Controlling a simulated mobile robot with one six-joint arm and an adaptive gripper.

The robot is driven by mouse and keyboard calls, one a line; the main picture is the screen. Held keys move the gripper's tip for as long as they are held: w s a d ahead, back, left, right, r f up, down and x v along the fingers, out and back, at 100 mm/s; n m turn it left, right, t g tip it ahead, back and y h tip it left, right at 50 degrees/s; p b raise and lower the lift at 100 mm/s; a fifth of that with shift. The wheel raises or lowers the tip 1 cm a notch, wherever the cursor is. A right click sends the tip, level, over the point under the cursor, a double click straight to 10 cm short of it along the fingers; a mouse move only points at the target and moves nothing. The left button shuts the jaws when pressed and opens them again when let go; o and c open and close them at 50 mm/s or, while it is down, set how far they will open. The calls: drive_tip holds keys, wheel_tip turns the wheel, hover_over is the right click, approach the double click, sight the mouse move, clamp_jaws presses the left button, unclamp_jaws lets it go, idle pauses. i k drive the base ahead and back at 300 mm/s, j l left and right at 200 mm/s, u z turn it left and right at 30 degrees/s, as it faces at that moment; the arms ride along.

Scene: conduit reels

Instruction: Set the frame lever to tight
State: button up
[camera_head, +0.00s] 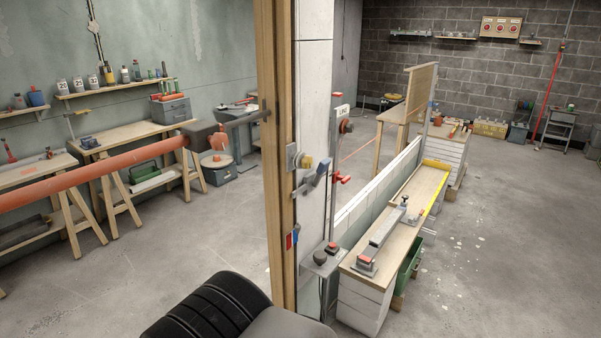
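A wooden frame post (276,120) stands upright near the middle of the view, close to me. A small red and blue marker (291,240) is lower on the post. My gripper is not in view.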

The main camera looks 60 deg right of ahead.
sight(324, 165)
drive_tip(key=z, duration=1.95)
